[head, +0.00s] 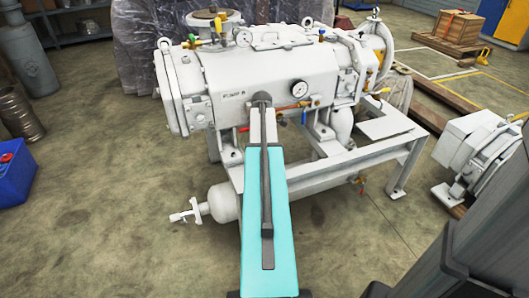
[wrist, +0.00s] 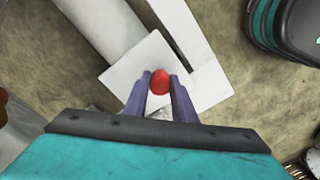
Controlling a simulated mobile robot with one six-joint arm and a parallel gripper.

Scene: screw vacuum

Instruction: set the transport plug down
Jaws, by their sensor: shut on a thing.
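My gripper (wrist: 159,88) shows in the wrist view with its two purple fingers shut on a small red plug (wrist: 160,80). The plug's rounded red top sits between the fingertips. Beneath it in the picture is a flat white plate (wrist: 138,58) joined to a white beam (wrist: 185,30). I cannot tell whether the plug touches the plate or is held above it. In the head view my arm stretches toward the white screw vacuum pump (head: 270,75), and I cannot make out the gripper or the plug there.
The pump stands on a white frame (head: 375,160). A white machine part (head: 472,150) is at the right and a blue box (head: 14,172) at the left. A wooden crate (head: 458,30) is at the back right. Concrete floor (head: 100,220) at the left front is clear.

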